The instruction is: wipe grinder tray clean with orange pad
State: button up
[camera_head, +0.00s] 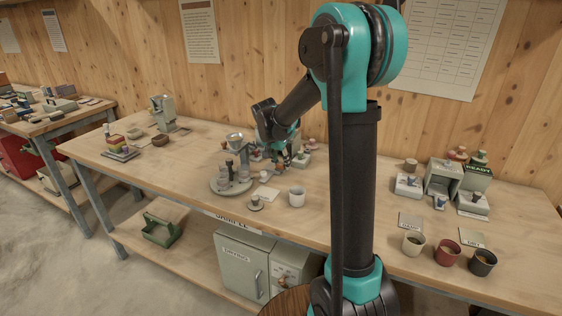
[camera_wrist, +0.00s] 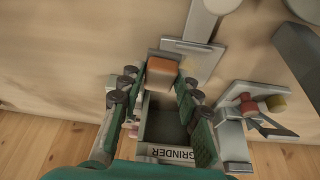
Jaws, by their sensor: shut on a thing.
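The orange pad (camera_wrist: 161,73) is held between the fingertips of my gripper (camera_wrist: 160,84) in the wrist view. The grinder (camera_wrist: 170,152), marked with its name, is below and partly hidden between my fingers. A flat grey tray (camera_wrist: 204,54) lies just beyond the pad, and the pad overlaps its near edge in the picture. A faint yellowish patch shows on the tray beside the pad. I cannot tell whether the pad touches the tray. In the head view my gripper (camera_head: 278,158) is low over the middle of the bench, and the pad cannot be made out.
A round grey stand with cups (camera_head: 232,184) is left of my gripper on the bench (camera_head: 340,222). A white cup (camera_head: 296,197) stands in front. In the wrist view, a grey device with red and yellow knobs (camera_wrist: 262,104) is close on the right.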

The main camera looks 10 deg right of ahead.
aim_at(274, 168)
jog(key=shift+w+a, duration=0.45)
jog(key=shift+a, duration=0.2)
jog(key=shift+w+a, duration=0.45)
jog(key=shift+a, duration=0.2)
jog(key=shift+w+a, duration=0.45)
jog(key=shift+a, duration=0.2)
jog(key=shift+w+a, duration=0.4)
jog(key=shift+a, duration=0.25)
jog(key=shift+s+d+f, duration=0.1)
jog(key=shift+s+d, duration=0.4)
jog(key=shift+d, duration=0.2)
jog(key=shift+s+d+f, duration=0.1)
jog(key=shift+s+d, duration=0.4)
jog(key=shift+d, duration=0.2)
jog(key=shift+s+d+r, duration=0.1)
jog(key=shift+s+d, duration=0.3)
jog(key=shift+d, duration=0.25)
jog(key=shift+s+d, duration=0.4)
jog(key=shift+d, duration=0.2)
jog(key=shift+r, duration=3.05)
jog(key=shift+r, duration=0.1)
